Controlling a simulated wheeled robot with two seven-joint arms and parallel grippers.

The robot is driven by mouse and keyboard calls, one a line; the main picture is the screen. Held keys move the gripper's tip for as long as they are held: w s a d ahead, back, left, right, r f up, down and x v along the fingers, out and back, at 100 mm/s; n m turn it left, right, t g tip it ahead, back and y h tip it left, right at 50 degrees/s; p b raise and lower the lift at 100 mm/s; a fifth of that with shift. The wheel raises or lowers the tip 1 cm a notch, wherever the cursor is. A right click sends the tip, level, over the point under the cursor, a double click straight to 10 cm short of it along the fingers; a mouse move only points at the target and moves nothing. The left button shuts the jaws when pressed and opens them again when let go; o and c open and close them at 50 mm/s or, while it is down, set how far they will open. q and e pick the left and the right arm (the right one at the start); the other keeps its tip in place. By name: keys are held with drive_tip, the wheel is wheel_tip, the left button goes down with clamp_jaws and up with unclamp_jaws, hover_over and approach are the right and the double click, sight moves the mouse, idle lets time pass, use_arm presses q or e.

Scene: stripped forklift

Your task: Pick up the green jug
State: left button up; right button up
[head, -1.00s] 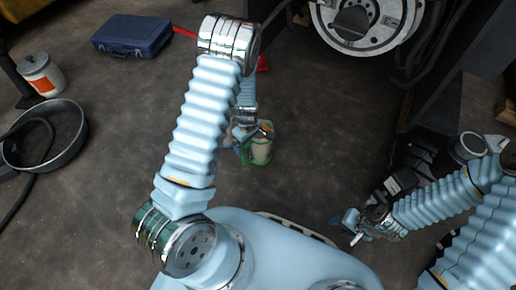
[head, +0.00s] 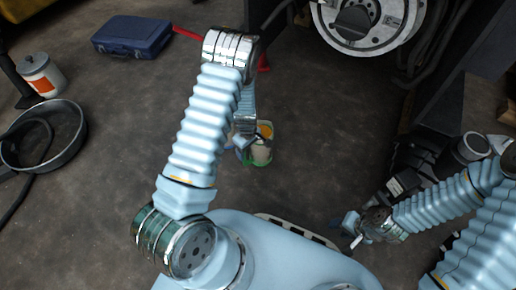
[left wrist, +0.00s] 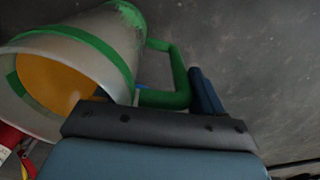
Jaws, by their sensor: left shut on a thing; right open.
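The green jug (head: 261,152) is in the middle of the head view, below the end of my left arm. It has a pale, see-through body, green bands and an orange inside. In the left wrist view the jug (left wrist: 85,50) lies tilted across the upper left, with its open mouth toward the lower left. My left gripper (head: 243,141) is shut on its green handle (left wrist: 180,75), partly hidden by the near finger. I cannot tell whether the jug touches the floor. My right gripper (head: 350,226) is open and apart from the jug, at the lower right.
A blue case (head: 132,36) lies on the floor at the upper left. A white canister with an orange label (head: 41,75) and a metal ring (head: 62,150) are at the left. Forklift parts with a round hub (head: 368,22) stand at the upper right. The middle floor is mostly clear.

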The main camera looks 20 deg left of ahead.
use_arm(q)
clamp_jaws()
